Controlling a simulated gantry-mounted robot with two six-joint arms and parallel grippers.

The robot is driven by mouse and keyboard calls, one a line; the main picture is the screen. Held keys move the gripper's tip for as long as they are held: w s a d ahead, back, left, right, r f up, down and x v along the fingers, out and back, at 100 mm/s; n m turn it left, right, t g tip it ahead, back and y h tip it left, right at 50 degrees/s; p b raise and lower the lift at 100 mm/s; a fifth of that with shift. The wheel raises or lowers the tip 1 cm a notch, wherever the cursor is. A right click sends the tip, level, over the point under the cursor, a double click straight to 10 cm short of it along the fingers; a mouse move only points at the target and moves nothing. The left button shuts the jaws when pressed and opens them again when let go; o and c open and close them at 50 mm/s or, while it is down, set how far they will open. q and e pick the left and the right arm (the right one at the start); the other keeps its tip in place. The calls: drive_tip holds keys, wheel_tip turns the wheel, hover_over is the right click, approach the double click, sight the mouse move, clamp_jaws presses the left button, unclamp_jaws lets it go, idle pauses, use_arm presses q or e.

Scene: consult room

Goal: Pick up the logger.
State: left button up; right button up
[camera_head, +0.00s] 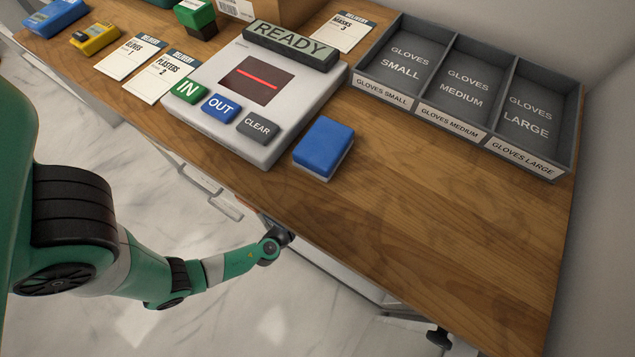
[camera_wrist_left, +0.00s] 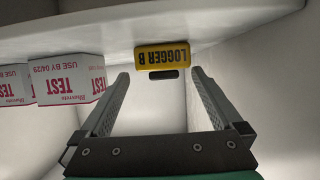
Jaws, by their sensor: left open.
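The logger (camera_wrist_left: 162,57) is a small yellow block lettered LOGGER B, with a dark slot or bar beside it. It shows at the top middle of the left wrist view, its lettering upside down, against a white panel. My left gripper (camera_wrist_left: 159,76) is open and empty. Its two fingers point at the logger, which lies beyond the fingertips and roughly between them, apart from both. In the head view my left arm reaches down to the table's front edge, and the gripper is hidden there. The logger does not show in the head view. My right gripper is in neither view.
White TEST boxes (camera_wrist_left: 70,78) with pink print stand left of the logger, close to the left finger. Pale walls surround the space. On the wooden table (camera_head: 430,220) are a READY scanner (camera_head: 318,98), a blue block (camera_head: 323,146) and a gloves tray (camera_head: 572,130).

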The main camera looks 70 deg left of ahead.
use_arm(q)
drive_tip(key=b+x, duration=0.1)
drive_tip(key=x, duration=0.4)
drive_tip(key=shift+w+a, duration=0.1)
drive_tip(key=shift+a, duration=0.25)
drive_tip(key=shift+c, duration=0.2)
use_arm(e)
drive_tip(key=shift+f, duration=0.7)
use_arm(q)
drive_tip(key=shift+c, duration=1.2)
drive_tip(key=c, duration=1.1)
drive_tip(key=shift+r, duration=0.15)
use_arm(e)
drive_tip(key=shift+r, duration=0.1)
